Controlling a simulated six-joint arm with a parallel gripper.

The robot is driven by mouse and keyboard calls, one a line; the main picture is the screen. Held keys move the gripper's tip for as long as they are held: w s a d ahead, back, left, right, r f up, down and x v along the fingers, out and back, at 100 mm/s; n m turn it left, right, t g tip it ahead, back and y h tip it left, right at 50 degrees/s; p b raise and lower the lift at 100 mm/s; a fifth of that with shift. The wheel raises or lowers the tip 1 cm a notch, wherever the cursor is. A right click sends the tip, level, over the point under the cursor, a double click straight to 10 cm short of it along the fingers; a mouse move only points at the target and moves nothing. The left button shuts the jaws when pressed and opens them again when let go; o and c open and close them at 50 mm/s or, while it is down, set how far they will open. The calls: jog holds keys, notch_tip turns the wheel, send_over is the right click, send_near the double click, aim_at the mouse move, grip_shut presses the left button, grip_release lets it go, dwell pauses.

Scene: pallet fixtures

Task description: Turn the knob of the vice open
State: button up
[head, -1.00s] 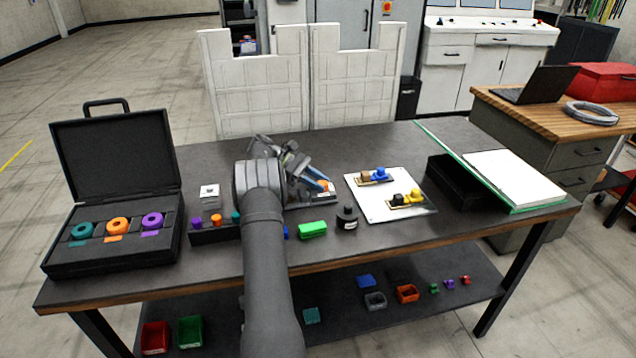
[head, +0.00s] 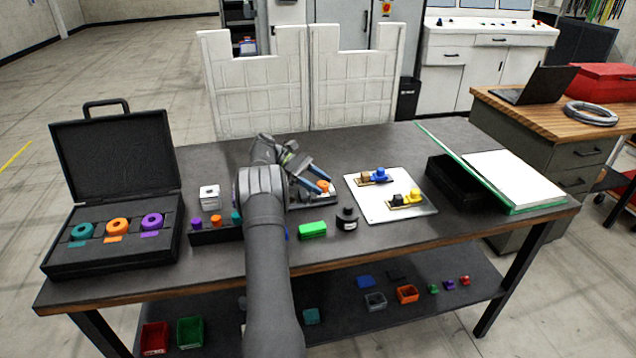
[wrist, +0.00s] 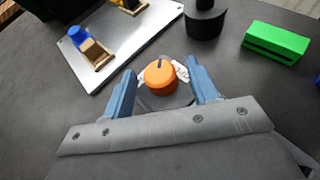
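The orange knob (wrist: 160,75) of the vice is round, with a dark mark on its top. In the wrist view it sits between the two blue fingers of my gripper (wrist: 163,88); a gap shows on the right, and contact on the left is hard to tell. In the head view the knob (head: 322,186) shows at the fingertips of my gripper (head: 318,183). A pale grey metal part of the vice (wrist: 177,71) shows around the knob. Most of the vice is hidden behind my arm and gripper.
A black round-based part (head: 347,218) and a green block (head: 313,230) stand close in front of the knob. A light plate (head: 390,204) with blue, black and yellow parts lies to the right. An open black case (head: 60,255) stands at the left.

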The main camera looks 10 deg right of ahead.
jog(key=shift+n+t+h, duration=0.3)
jog(key=shift+n+t, duration=0.1)
jog(key=n+t, duration=0.1)
jog(key=n+t+h, duration=0.1)
jog(key=n+t, duration=0.1)
jog(key=n+t+h, duration=0.1)
jog(key=shift+s+a+n+t, duration=0.2)
jog(key=shift+s+n+t, duration=0.1)
jog(key=shift+s+t, duration=0.1)
jog(key=n+t, duration=0.1)
jog(key=t, duration=0.1)
jog(key=n+t, duration=0.4)
jog(key=shift+s+r, duration=0.1)
jog(key=shift+s, duration=0.25)
jog(key=v, duration=1.7)
jog(key=s+d+r+m+g, duration=0.1)
jog(key=s+d+r+m, duration=0.25)
jog(key=d, duration=0.35)
jog(key=s+d+r+m+g, duration=0.25)
jog(key=d+r+m, duration=0.2)
jog(key=d, duration=0.25)
jog(key=s+d+r+m+y, duration=0.2)
jog(key=s+d+r, duration=0.3)
jog(key=s, duration=0.6)
jog(key=shift+s+d+r+m+y, duration=0.25)
jog(key=shift+s+d+m+y, duration=0.1)
jog(key=shift+d+m, duration=0.5)
